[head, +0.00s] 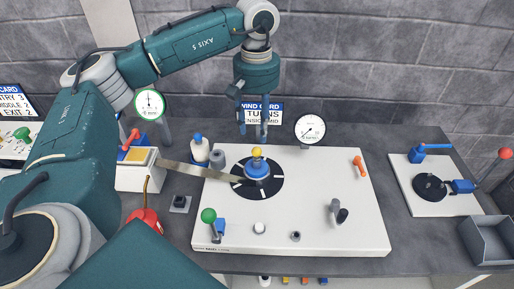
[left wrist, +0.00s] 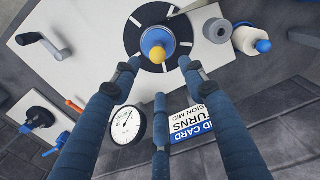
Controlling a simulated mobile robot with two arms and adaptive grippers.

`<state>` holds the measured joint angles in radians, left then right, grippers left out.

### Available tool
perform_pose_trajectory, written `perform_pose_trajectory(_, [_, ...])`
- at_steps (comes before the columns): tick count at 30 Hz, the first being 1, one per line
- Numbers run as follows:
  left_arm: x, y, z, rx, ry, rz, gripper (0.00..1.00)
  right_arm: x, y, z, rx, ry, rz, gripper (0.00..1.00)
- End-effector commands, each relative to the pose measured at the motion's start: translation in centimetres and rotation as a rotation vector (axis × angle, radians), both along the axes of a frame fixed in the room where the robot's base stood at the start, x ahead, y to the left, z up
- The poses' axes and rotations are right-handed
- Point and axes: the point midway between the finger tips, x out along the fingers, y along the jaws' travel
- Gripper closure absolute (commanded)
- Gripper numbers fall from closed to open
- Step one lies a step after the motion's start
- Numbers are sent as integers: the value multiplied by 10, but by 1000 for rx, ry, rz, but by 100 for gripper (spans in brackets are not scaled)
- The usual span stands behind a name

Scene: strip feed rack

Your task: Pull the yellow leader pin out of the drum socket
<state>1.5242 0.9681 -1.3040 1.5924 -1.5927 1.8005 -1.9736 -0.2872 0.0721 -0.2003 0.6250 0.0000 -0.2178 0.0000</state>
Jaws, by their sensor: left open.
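The yellow leader pin (head: 257,153) stands upright at the top of the blue drum hub (head: 257,170), in the middle of a black disc with white marks. In the left wrist view the round yellow pin head (left wrist: 157,54) shows on the blue hub (left wrist: 157,39), beyond the fingertips. My left gripper (head: 252,122) points down above and slightly behind the drum. Its fingers (left wrist: 158,80) are spread, with nothing between them, apart from the pin. The socket inside is hidden. My right gripper is not in view.
A metal strip (head: 200,172) runs from the left onto the disc. The white board (head: 315,230) also carries a green-knobbed lever (head: 208,216), a crank (head: 336,208) and an orange handle (head: 359,164). A dial gauge (head: 310,129) and a sign (head: 268,112) stand behind the drum, near my fingers.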

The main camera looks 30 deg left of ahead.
Motion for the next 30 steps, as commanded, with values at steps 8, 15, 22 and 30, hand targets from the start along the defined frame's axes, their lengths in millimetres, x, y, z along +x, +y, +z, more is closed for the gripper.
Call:
perform_pose_trajectory(8, [0, 0, -30, -1, 1, 1, 57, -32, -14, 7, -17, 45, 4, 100])
perform_pose_trajectory(15, [0, 0, -58, 0, 4, 0, 57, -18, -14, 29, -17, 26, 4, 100])
perform_pose_trajectory(22, [1, 0, -81, -1, -1, 0, 57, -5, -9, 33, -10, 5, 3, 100])
perform_pose_trajectory(30, [1, 0, -82, -1, -1, 1, 73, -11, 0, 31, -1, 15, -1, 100])
